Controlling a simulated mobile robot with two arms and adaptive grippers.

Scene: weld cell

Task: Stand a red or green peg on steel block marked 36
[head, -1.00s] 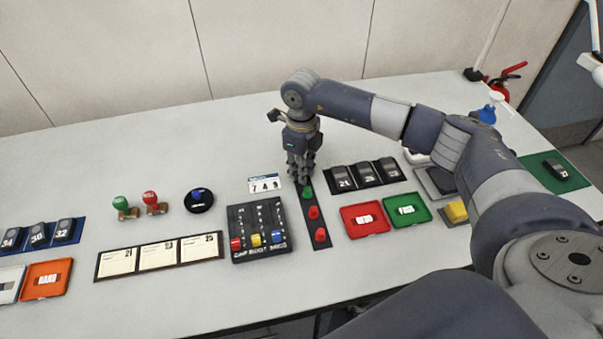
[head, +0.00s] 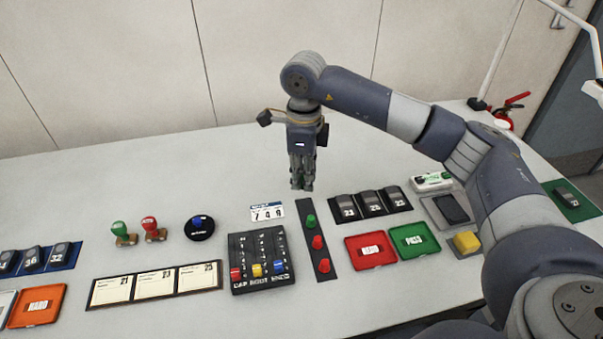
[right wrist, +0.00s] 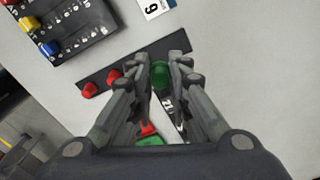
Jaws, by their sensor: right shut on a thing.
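My right gripper (head: 302,186) is shut on a green peg (right wrist: 160,76), above the table just beyond the far end of the black peg strip (head: 323,274). In the head view the fingers mostly hide the held peg. The strip still holds another green peg (head: 311,220) and two red pegs (head: 318,242) (head: 323,265). The steel block marked 36 (head: 32,260) is the middle one in the blue tray (head: 74,258) at the far left; no peg stands on it. My left gripper is out of view.
A black board with coloured knobs (head: 259,238), a card frame (head: 155,285), two stamps (head: 119,229) (head: 150,225) and a black round base with a blue knob (head: 199,227) lie between strip and blue tray. The table behind them is clear.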

